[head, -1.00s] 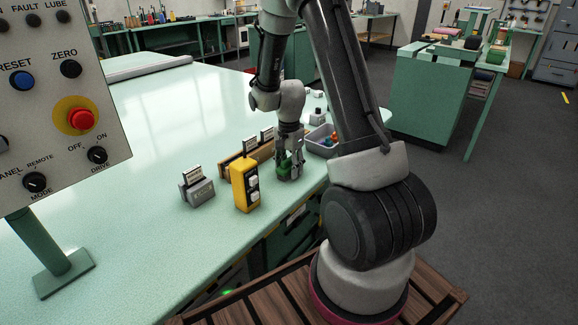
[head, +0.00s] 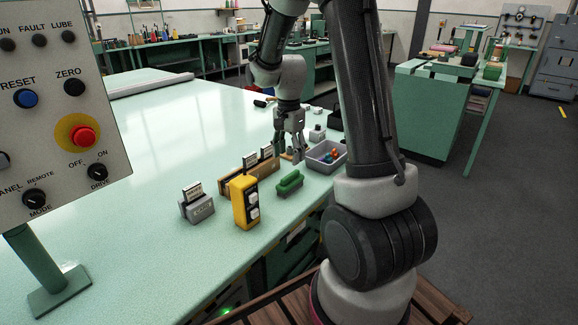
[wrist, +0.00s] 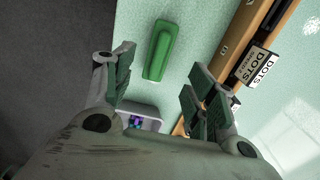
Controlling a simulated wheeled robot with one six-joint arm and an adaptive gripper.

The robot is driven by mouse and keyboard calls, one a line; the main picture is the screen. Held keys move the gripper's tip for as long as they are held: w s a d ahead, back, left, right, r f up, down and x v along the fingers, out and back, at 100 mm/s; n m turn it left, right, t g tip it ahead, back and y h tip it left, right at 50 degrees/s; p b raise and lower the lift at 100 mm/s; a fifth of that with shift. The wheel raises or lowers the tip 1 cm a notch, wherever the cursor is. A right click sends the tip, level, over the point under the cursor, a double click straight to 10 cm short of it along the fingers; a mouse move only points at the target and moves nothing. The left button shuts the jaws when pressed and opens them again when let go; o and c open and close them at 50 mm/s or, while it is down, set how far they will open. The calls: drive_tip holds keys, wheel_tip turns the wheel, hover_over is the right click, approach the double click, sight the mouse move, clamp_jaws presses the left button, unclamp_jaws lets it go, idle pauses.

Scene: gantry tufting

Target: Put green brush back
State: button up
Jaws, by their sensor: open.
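I cannot tell whether that part is bristles or a holder. From above in the wrist view, the brush (wrist: 161,50) lies ahead of the fingers, apart from them. My gripper (head: 291,153) is open and empty, pointing down just beyond the brush and left of the grey bin. Its spread fingers also show in the wrist view (wrist: 160,82).
A yellow box (head: 243,202) and a grey card holder (head: 197,206) stand left of the brush. A wooden rack (head: 250,177) with cards is behind them. The grey bin (head: 325,158) holds small coloured items. A control panel (head: 60,110) stands at left. The table's left middle is clear.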

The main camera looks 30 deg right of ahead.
drive_tip(key=s+a+r+n+t, duration=0.35)
drive_tip(key=s+r+n, duration=0.55)
drive_tip(key=s+r, duration=0.65)
drive_tip(key=s+a+r+n, duration=0.1)
drive_tip(key=s+n, duration=0.4)
drive_tip(key=s, duration=0.3)
drive_tip(key=shift+s+a+r+t, duration=0.15)
drive_tip(key=shift+a+r+t, duration=0.1)
drive_tip(key=shift+t, duration=0.1)
drive_tip(key=shift+o, duration=0.2)
